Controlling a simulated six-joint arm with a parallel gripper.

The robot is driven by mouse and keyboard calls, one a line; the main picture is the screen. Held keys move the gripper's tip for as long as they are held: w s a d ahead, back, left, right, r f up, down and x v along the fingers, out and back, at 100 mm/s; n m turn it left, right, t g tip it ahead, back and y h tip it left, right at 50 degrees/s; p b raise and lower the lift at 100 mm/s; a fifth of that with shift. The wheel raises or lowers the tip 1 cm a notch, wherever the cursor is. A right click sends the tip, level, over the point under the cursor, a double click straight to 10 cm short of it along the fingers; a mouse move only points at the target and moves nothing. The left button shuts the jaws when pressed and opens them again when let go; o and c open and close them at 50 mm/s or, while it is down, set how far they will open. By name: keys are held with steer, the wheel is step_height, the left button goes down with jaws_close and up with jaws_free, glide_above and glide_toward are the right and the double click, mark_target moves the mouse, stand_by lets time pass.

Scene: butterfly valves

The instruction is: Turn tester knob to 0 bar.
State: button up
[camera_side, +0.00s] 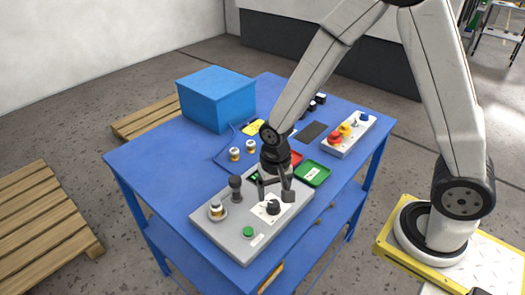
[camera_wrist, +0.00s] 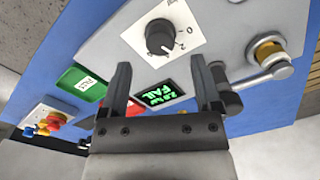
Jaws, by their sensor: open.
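The tester knob (camera_side: 273,207) is black and round, on a white dial plate on the grey tester (camera_side: 221,234). In the wrist view the knob (camera_wrist: 160,37) sits on its plate (camera_wrist: 188,20), where "0" and "2" can be read. My gripper (camera_side: 275,190) is over the tester by the knob; in the wrist view my gripper (camera_wrist: 160,75) has its two dark fingers apart with nothing between them. The knob lies beyond the fingertips, with no contact visible. The tester's display (camera_wrist: 161,94) shows green text reading "FAIL", with a line above that looks like "2.0 bar".
A lever handle (camera_side: 236,187) stands beside a valve (camera_side: 217,209) on the tester, close to my gripper. A green button (camera_side: 248,232) is at the front. A green tray (camera_side: 311,172), a red tray (camera_side: 296,158), a blue box (camera_side: 216,98) and a button panel (camera_side: 349,134) are on the table.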

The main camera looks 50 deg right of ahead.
mark_target(274, 203)
steer(key=shift+f, duration=2.45)
jaws_close()
steer(key=shift+n, duration=0.4)
steer(key=n, duration=0.3)
steer(key=shift+n, duration=2.1)
